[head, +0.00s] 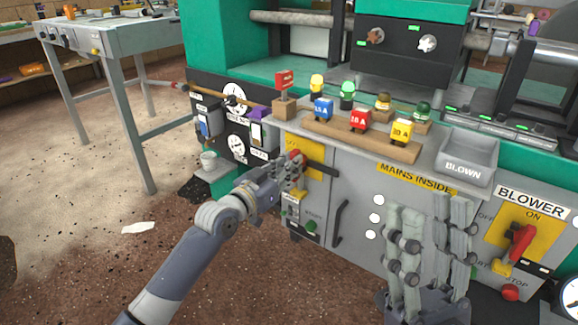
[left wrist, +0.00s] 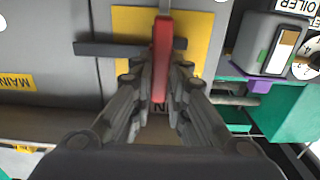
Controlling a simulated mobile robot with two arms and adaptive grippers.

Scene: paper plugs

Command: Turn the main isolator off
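The main isolator is a red handle (head: 295,155) on a yellow plate (head: 316,160) at the left end of the grey cabinet front. In the left wrist view the red handle (left wrist: 162,50) stands upright in the picture, over a yellow plate (left wrist: 205,30) and a dark bar (left wrist: 105,48). My left gripper (head: 292,170) is at the handle, with its fingers (left wrist: 160,80) close against both sides of it. The fingers hide part of the plate and its lettering. My right gripper (head: 428,215) is open and empty, pointing up in front of the cabinet.
A blower switch (head: 521,243) with a red handle is at the right. Coloured fuse plugs (head: 360,119) stand on a wooden rack above the cabinet, beside a grey tray (head: 466,155) marked BLOWN. A dark door handle (head: 340,222) is right of my left gripper. Floor at left is mostly clear.

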